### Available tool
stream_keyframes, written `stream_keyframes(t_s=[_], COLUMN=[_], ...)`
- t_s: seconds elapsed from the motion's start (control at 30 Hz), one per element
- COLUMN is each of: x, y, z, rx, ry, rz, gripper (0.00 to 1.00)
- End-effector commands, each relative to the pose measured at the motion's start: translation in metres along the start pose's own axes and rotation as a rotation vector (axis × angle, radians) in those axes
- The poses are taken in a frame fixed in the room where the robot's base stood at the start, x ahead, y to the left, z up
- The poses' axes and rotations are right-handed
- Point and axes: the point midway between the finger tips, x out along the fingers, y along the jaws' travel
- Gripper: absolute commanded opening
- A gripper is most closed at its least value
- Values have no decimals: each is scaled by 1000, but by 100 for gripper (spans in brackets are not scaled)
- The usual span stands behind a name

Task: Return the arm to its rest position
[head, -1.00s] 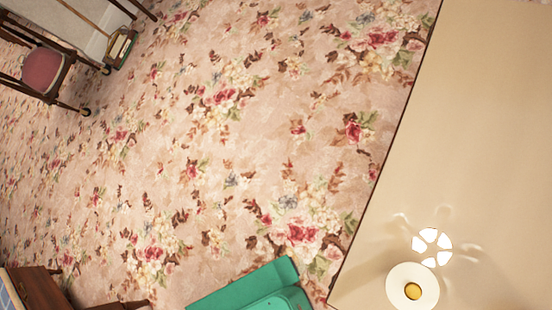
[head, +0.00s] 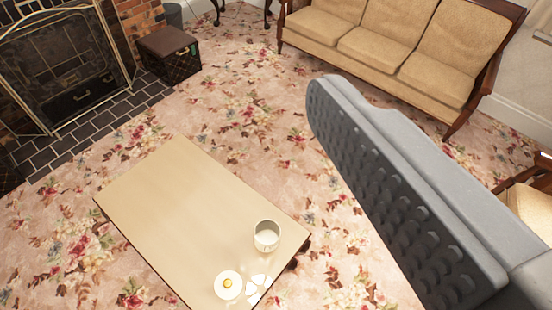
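A large grey part with a rounded end and rows of bumps fills the right side of the head view. It looks like part of my own body. It hides some of the carpet in front of the sofa.
A low beige table (head: 178,215) stands lower left, bearing a white cup (head: 266,236) and a white round item with a yellow centre (head: 228,286). A sofa (head: 372,50), fireplace (head: 65,75) and dark box (head: 169,55) stand behind. Flowered carpet (head: 240,130) lies clear between.

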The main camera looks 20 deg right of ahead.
Motion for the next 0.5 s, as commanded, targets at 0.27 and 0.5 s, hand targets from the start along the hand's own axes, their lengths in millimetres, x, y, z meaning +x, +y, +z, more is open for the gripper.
stream_keyframes(t_s=[0.27, 0.5], x=[0, -5], y=[-2, -2], z=[-1, -23], rx=[2, 1], ry=[1, 1], rz=[-1, -1], gripper=[100, 100])
